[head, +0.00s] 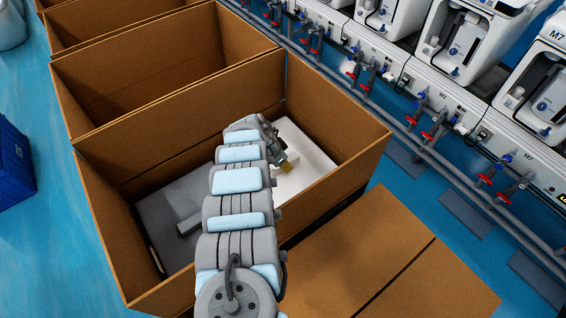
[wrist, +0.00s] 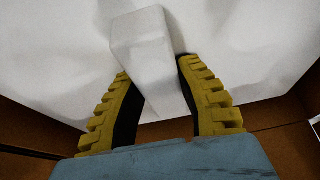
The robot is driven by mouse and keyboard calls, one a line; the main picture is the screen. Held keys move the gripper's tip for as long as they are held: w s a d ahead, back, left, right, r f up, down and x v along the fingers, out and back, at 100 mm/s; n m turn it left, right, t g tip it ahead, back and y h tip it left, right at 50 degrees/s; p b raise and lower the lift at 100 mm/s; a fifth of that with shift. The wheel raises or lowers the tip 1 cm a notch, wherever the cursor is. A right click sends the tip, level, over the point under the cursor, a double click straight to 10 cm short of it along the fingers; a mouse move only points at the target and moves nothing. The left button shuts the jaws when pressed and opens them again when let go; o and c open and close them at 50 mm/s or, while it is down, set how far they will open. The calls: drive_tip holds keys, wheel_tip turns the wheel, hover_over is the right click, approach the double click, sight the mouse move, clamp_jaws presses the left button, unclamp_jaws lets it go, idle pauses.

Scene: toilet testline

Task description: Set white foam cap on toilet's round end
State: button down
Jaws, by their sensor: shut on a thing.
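The white foam cap (head: 312,172) is inside the open cardboard box, at its right part, partly hidden by my arm. In the wrist view the white foam (wrist: 235,50) fills the upper part, with a raised block (wrist: 145,50) on it. My gripper (head: 287,163) is down inside the box. Its yellow fingers (wrist: 155,70) are on either side of the raised block, shut on it. A grey, shaded slab (head: 165,215) with a raised bar lies in the left part of the box; I cannot tell whether it is the same piece. No toilet end is clearly visible in the box.
The box walls (head: 190,125) rise around my gripper, with an open flap (head: 400,270) at lower right. More open boxes (head: 150,80) stand behind. Test stations with pipes and red-handled valves (head: 420,118) line the right. A blue crate (head: 12,160) is at left.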

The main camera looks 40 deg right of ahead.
drive_tip(key=shift+f+b, duration=0.45)
drive_tip(key=shift+f, duration=0.25)
idle(0.5)
idle(0.3)
drive_tip(key=c, duration=0.7)
unclamp_jaws()
drive_tip(key=v, duration=1)
drive_tip(key=shift+w+r, duration=0.15)
drive_tip(key=shift+r, duration=0.15)
drive_tip(key=shift+a+r, duration=0.3)
drive_tip(key=shift+r, duration=0.35)
